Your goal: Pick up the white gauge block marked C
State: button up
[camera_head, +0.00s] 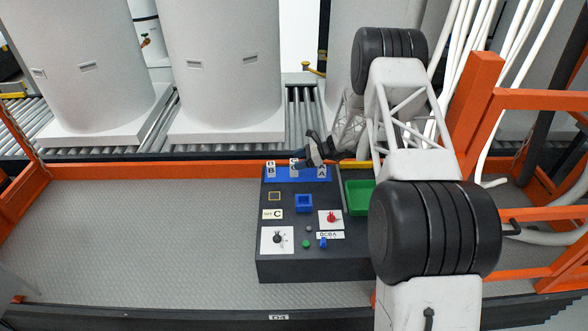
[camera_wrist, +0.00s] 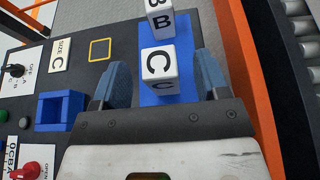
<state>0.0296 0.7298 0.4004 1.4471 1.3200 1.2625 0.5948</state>
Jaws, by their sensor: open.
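The white gauge block marked C (camera_wrist: 159,64) stands on a blue strip (camera_wrist: 178,42) between my two fingers in the wrist view. Gaps show on both sides of it. My gripper (camera_wrist: 162,68) is open, with one blue-grey finger to each side, and holds nothing. How deep the fingers reach beside the block is unclear. In the head view my gripper (camera_head: 301,162) is over the middle of the strip and partly hides block C (camera_head: 294,171). The white block marked B (camera_wrist: 161,20) stands just beyond C in the wrist view.
The white block A (camera_head: 321,172) is at the strip's right end. The dark panel (camera_head: 290,263) also bears a blue square socket (camera_head: 304,203), a "SIZE C" plate (camera_head: 272,214), a red knob (camera_head: 331,217) and a black knob (camera_head: 277,239). A green tray (camera_head: 359,198) lies right.

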jog(key=shift+x, duration=2.1)
jog(key=c, duration=1.1)
jog(key=shift+r, duration=5)
